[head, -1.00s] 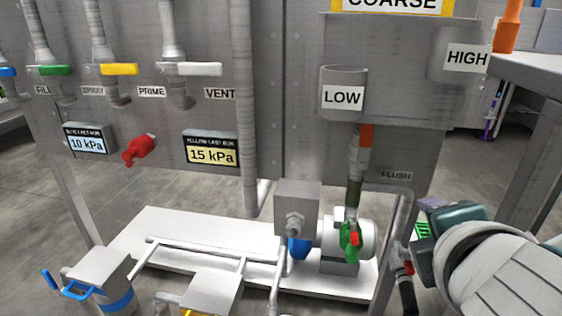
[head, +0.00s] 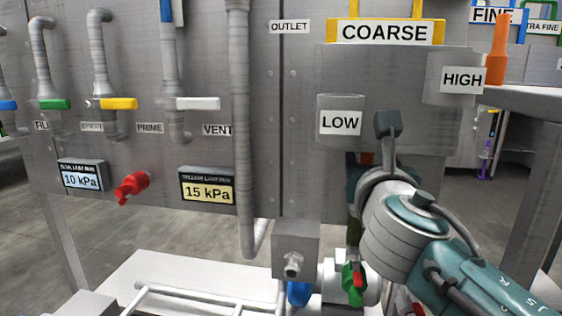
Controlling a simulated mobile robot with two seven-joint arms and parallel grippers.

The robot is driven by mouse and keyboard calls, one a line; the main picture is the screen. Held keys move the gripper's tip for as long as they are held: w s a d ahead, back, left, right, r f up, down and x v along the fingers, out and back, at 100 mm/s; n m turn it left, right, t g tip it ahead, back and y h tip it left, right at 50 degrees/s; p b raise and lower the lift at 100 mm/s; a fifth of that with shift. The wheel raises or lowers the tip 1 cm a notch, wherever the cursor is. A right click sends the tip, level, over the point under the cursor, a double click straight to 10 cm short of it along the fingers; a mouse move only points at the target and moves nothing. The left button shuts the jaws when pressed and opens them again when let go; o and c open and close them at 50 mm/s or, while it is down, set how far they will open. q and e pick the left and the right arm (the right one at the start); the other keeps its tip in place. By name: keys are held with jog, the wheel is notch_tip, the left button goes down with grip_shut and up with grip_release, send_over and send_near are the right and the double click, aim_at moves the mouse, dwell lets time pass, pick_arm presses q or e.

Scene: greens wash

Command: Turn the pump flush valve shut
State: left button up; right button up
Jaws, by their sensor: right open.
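The pump (head: 371,285) sits on the white base plate below the panel. A green fitting with a red part (head: 353,283) is on its front. Another small red part (head: 418,309) shows at the bottom edge, right of the pump, mostly cut off or behind my right arm. I cannot tell for sure which is the flush valve, or how its handle is turned. The FLUSH label is hidden behind my right arm. My left gripper is out of view.
A grey box (head: 294,250) stands left of the pump. A table edge (head: 530,98) is at right.

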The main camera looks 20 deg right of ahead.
jog(key=shift+w+d, duration=0.2)
jog(key=shift+w, duration=0.1)
grip_shut()
dwell(1.3)
